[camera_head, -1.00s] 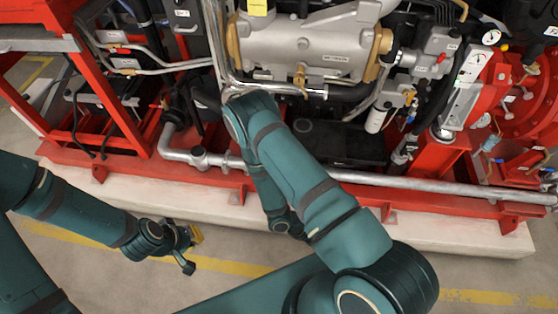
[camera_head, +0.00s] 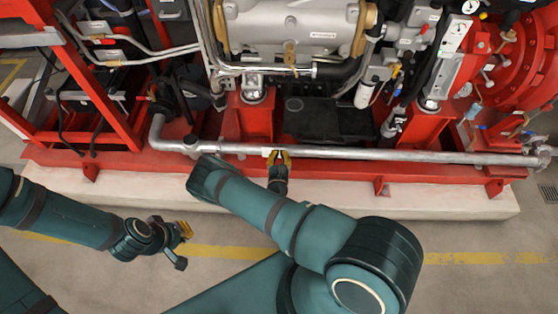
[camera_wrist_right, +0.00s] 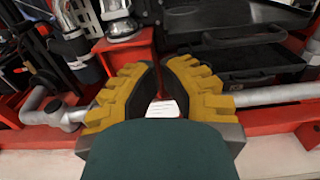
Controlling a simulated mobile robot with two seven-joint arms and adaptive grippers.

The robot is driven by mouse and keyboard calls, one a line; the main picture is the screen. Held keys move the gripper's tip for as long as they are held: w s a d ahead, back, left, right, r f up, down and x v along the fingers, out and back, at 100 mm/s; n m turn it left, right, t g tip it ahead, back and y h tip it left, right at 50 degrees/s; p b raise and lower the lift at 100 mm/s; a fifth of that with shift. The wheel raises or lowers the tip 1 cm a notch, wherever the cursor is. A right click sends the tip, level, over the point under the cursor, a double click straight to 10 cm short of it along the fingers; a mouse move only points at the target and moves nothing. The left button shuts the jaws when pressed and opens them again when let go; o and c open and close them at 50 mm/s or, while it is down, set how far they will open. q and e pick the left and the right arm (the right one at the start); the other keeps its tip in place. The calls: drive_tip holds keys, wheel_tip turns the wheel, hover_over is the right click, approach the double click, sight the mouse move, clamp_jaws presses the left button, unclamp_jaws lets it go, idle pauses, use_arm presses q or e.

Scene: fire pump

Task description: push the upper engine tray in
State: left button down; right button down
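A black tray-like box (camera_head: 325,118) sits low under the engine, behind the silver pipe. In the right wrist view, black tray surfaces (camera_wrist_right: 250,62) show at upper right, one above another; I cannot tell how far the upper one sticks out. My right gripper (camera_head: 279,156) points at the pipe, left of and in front of the black box. Its yellow fingers (camera_wrist_right: 160,75) are parted, with nothing held between them; a white label on the pipe shows in the gap. My left gripper (camera_head: 186,246) hangs empty over the floor at left, its fingers apart.
A silver pipe (camera_head: 350,153) runs along the front of the red frame (camera_head: 150,170), across the way to the box. Red pedestals (camera_head: 255,122) and (camera_head: 415,130) flank the box. A white filter (camera_head: 365,93) hangs above its right side. The floor in front is clear.

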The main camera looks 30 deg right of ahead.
use_arm(q)
drive_tip(key=shift+s+f+b, duration=0.25)
drive_tip(key=shift+f+b, duration=0.3)
drive_tip(key=shift+f, duration=0.05)
use_arm(e)
drive_tip(key=x, duration=0.9)
drive_tip(key=shift+d, duration=0.1)
